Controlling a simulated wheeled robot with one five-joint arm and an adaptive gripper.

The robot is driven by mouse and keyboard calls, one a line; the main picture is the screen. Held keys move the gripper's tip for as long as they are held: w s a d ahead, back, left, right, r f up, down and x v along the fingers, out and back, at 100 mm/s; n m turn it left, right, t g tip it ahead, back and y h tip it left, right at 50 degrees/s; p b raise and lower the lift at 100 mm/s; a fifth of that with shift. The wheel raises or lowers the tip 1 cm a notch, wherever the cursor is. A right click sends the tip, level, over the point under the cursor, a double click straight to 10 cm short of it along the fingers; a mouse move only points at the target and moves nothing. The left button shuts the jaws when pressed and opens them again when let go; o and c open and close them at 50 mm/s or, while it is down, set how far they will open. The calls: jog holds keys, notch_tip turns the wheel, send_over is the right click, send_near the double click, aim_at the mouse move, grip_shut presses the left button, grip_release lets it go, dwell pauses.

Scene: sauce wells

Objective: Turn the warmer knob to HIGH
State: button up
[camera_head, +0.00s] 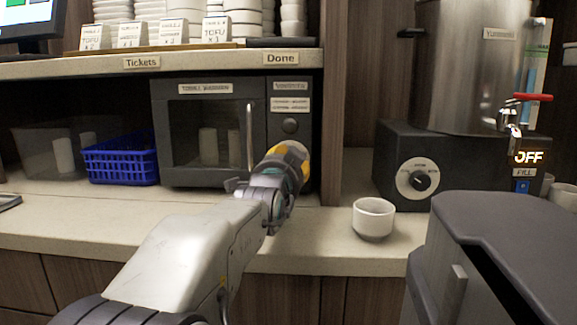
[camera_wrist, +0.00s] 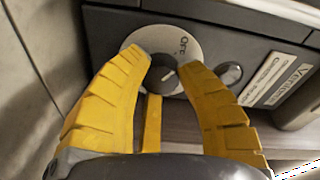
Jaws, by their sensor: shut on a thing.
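The warmer (camera_head: 208,135) is a dark box with a glass door and a vertical handle, under the shelf. My gripper (camera_head: 290,160) is at the lower part of its right-hand panel and hides the knob there in the head view. In the wrist view, the dark warmer knob (camera_wrist: 164,77) sits on a pale round dial (camera_wrist: 198,52) with OFF lettering. My yellow fingers (camera_wrist: 167,66) are on both sides of the knob and shut on it. I cannot tell the knob's exact setting, and no HIGH mark is readable.
A round button (camera_wrist: 229,75) is beside the dial. A white cup (camera_head: 373,219) stands on the counter to the right. Beyond it is a dark boiler base (camera_head: 385,150) with its own dial (camera_head: 418,180) and an OFF display. A blue basket (camera_head: 120,160) is left of the warmer.

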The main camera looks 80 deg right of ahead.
jog(key=shift+m+b, duration=0.9)
jog(key=shift+b, duration=0.1)
jog(key=shift+r+m+y+b, duration=0.1)
jog(key=shift+m+y+b, duration=0.25)
jog(key=shift+m, duration=1.35)
jog(key=shift+w+r, duration=0.1)
jog(key=o, duration=1.2)
jog(key=shift+a, duration=0.1)
jog(key=a, duration=1.1)
jog(key=shift+w+a+r, duration=0.2)
jog(key=shift+w+a, duration=0.05)
jog(key=shift+a, duration=0.1)
